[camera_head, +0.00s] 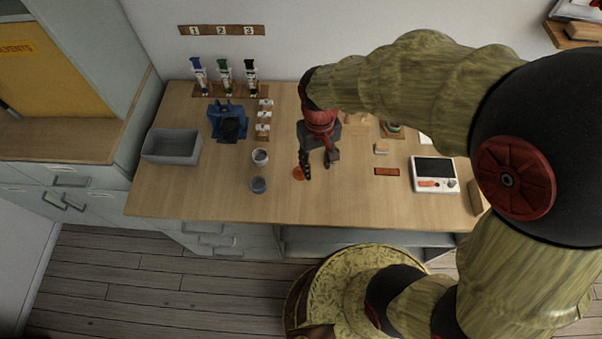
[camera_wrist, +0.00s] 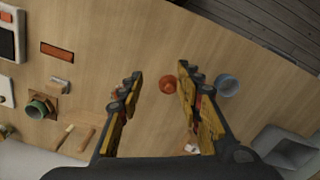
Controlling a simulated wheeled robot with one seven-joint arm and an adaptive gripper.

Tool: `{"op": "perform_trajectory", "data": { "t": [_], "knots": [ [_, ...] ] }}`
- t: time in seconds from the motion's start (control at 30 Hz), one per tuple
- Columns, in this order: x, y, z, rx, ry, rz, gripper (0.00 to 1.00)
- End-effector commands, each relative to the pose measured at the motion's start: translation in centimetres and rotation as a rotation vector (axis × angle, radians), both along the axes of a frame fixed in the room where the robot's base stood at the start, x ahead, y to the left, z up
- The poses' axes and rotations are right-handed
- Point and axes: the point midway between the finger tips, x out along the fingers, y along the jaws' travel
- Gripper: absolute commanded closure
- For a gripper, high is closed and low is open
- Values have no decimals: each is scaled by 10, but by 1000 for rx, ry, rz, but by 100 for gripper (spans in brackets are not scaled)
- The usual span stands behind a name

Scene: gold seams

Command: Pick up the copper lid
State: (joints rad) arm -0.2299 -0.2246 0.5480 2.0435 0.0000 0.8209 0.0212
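The copper lid (camera_head: 298,173) is a small round orange-copper disc lying on the wooden table near its front middle. In the head view my gripper (camera_head: 318,163) hangs over the table just right of it, and one dark finger partly covers the lid. In the wrist view the copper lid (camera_wrist: 167,84) shows in the gap between the fingertips of my gripper (camera_wrist: 159,78), closer to the right finger. My gripper is open and empty, pointing down, and appears to be above the lid, not touching it.
A grey bin (camera_head: 172,147) is at the far left. A red-brown strip (camera_head: 387,171) and a white device (camera_head: 434,175) lie to the right.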

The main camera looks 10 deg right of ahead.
Motion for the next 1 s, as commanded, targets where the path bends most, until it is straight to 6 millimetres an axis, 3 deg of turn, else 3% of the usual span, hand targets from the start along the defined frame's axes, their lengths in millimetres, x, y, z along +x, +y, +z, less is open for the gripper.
{"op": "perform_trajectory", "data": {
  "t": [0.03, 0.13, 0.2, 0.33, 0.77, 1.0],
  "knots": [
    [9, 8, -27, -7, 27, 10, 65],
    [29, 18, -59, -11, 39, 11, 65],
    [44, 22, -65, -6, 20, 3, 65],
    [69, 28, -58, 8, -35, -7, 65],
    [69, 30, -95, 9, -43, -16, 65],
    [67, 33, -129, 9, -43, -16, 65]
  ]
}}
